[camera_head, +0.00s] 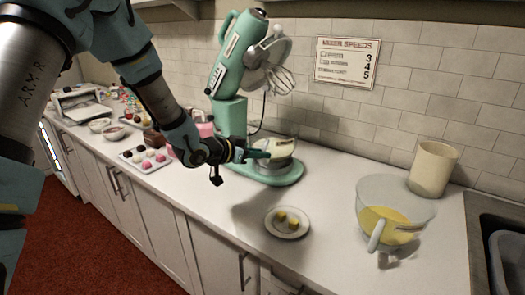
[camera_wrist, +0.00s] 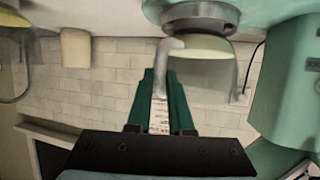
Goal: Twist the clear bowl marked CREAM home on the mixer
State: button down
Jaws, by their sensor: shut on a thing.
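The mint mixer (camera_head: 232,115) stands on the counter with its head tilted up and its whisk (camera_head: 282,80) raised. A clear bowl with pale contents (camera_head: 281,149) sits upright at the metal seat on the mixer's base (camera_head: 275,178). In the wrist view, which is upside down, this bowl (camera_wrist: 210,62) meets the round metal seat (camera_wrist: 200,14). My gripper (camera_head: 254,154) is at the bowl's left side. Its green fingers (camera_wrist: 160,92) are shut on the bowl's grey handle (camera_wrist: 166,60). No CREAM marking is readable, and I cannot tell whether the bowl is locked.
A second clear bowl with yellow contents (camera_head: 397,226) stands at the right, near a cream canister (camera_head: 432,169). A small plate with yellow pieces (camera_head: 287,233) lies in front of the mixer. A tray of sweets (camera_head: 148,157) is at the left. A speed sign (camera_head: 346,63) hangs behind.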

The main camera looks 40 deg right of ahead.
jog(key=shift+w+a, duration=0.1)
jog(key=shift+w, duration=0.1)
jog(key=shift+m, duration=0.3)
jog(key=shift+w+r+g+p, duration=0.15)
jog(key=shift+g+p, duration=0.15)
jog(key=shift+p, duration=0.25)
jog(key=shift+w+a+m+g+p, duration=0.4)
jog(key=shift+w+m+g+p, duration=0.3)
jog(key=shift+p, duration=0.2)
jog(key=shift+w+a+m+g, duration=0.25)
jog(key=shift+w+m+g, duration=0.45)
jog(key=shift+w+g, duration=0.15)
jog(key=shift+w+a+m+g+y, duration=0.2)
jog(key=shift+w+m+g+y, duration=0.2)
jog(key=shift+w+m+g, duration=0.35)
